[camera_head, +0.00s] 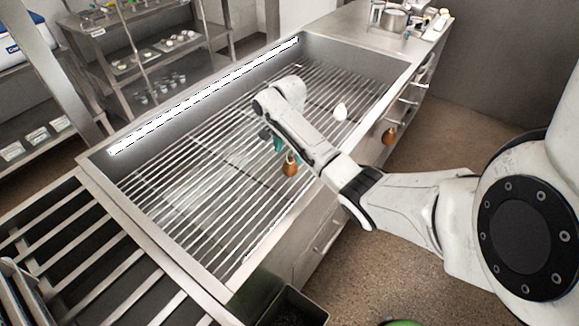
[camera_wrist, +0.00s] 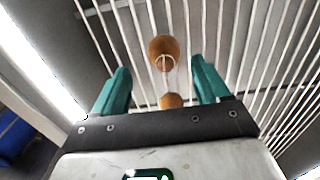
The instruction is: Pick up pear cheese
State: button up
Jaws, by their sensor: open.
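A brown pear cheese (camera_head: 290,167) with a pale loop at its top shows at the near side of the slatted basin. My gripper (camera_head: 272,142) is just left of it, mostly hidden by my arm. In the wrist view, a brown rounded body (camera_wrist: 163,47) with a pale loop lies ahead, between the lines of my two teal fingers (camera_wrist: 160,82). The fingers are apart with nothing held between them. A second brown body (camera_wrist: 171,101) shows between the fingers close to the palm, partly hidden. Another brown pear-shaped piece (camera_head: 389,136) shows by the drawers at right.
The steel basin rim (camera_head: 140,258) surrounds the bars. A counter with a pot (camera_head: 393,20) stands behind right. Shelves (camera_head: 150,60) with small goods stand behind left.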

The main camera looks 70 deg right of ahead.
aim_at(288, 159)
jog(key=shift+w+d+f, duration=0.1)
jog(key=shift+f, duration=1.25)
jog(key=shift+w+d+f, duration=0.1)
jog(key=shift+f, duration=1.2)
jog(key=shift+c, duration=0.4)
jog(key=c, duration=1.1)
jog(key=shift+r, duration=0.1)
